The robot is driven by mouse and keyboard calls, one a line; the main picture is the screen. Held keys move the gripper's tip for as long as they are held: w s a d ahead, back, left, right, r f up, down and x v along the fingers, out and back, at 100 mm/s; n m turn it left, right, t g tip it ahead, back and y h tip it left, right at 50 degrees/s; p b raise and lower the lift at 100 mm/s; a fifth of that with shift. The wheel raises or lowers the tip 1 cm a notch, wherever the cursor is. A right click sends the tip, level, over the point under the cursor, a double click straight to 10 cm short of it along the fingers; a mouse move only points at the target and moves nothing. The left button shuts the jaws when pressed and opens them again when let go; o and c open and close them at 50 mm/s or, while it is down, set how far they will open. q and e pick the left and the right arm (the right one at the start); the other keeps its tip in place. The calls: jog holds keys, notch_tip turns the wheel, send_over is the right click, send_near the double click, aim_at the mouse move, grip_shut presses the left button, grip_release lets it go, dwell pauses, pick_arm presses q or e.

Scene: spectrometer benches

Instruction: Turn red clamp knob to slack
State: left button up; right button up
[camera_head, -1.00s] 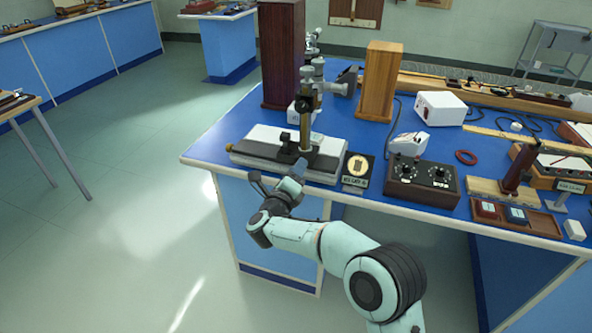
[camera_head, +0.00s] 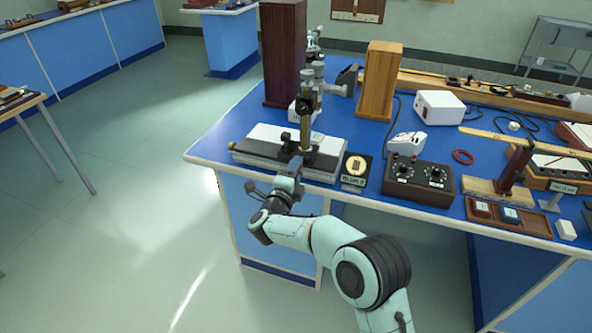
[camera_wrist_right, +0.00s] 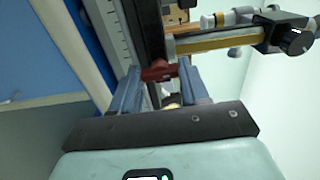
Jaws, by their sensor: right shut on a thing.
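The red clamp knob (camera_wrist_right: 158,72) shows in the right wrist view, between the two fingers of my right gripper (camera_wrist_right: 160,84), which is shut on it. In the head view my right gripper (camera_head: 292,166) is at the front edge of the instrument base (camera_head: 258,150), below its brass column (camera_head: 307,128). The knob is hidden there by the gripper and the black carriage. My left gripper is in neither view.
A card with a round brass-coloured disc (camera_head: 357,166) and a dark box with two dials (camera_head: 418,181) stand just right of the instrument. A tall dark wooden block (camera_head: 284,50) stands behind it. The floor (camera_head: 130,200) left of the bench is clear.

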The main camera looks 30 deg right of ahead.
dwell(0.3)
jog(key=o, duration=1.1)
jog(key=shift+c, duration=0.2)
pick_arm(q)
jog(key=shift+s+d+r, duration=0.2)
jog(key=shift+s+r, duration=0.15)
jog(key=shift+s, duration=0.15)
pick_arm(e)
jog(key=v, duration=1.3)
jog(key=shift+s, duration=0.15)
pick_arm(q)
jog(key=shift+p, duration=0.3)
pick_arm(e)
jog(key=shift+a, duration=0.1)
